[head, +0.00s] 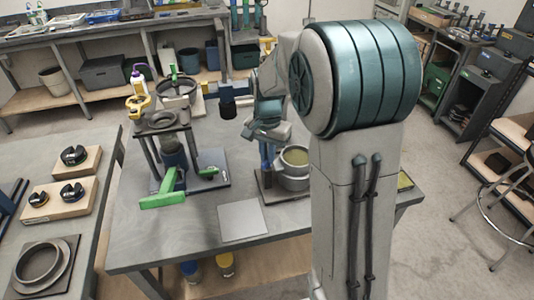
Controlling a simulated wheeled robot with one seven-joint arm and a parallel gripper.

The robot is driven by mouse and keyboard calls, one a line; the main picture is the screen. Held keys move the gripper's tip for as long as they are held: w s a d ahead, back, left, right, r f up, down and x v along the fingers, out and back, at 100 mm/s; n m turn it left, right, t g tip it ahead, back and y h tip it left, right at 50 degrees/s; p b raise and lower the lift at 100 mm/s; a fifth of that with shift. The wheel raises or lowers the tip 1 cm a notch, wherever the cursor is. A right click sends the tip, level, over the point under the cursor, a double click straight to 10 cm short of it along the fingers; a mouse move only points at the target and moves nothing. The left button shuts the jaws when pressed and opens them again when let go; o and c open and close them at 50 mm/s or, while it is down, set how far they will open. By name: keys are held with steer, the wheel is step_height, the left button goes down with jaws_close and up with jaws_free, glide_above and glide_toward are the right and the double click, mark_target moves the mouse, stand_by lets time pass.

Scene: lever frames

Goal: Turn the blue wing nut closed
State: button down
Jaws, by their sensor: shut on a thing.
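My gripper (267,143) points down at the middle of the table, just left of a grey metal pot (295,180). It is shut on the blue wing nut (267,160), a small blue upright part above a dark base plate (268,190). The nut's wings are mostly hidden by the gripper, and their angle is too small to tell. The pot has a yellowish-green inside and stands on the same plate, partly behind my arm.
A dark stand with green levers (163,200) is left of the gripper. A flat grey plate (242,220) lies in front. The table front is mostly clear.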

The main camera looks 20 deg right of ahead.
steer(key=m, duration=0.5)
steer(key=shift+r+m, duration=0.1)
steer(key=shift+m, duration=0.2)
steer(key=shift+m+p, duration=0.55)
steer(key=shift+m, duration=1.75)
steer(key=c, duration=1.5)
jaws_free()
step_height(320, 180, up, 14)
steer(key=shift+f, duration=0.1)
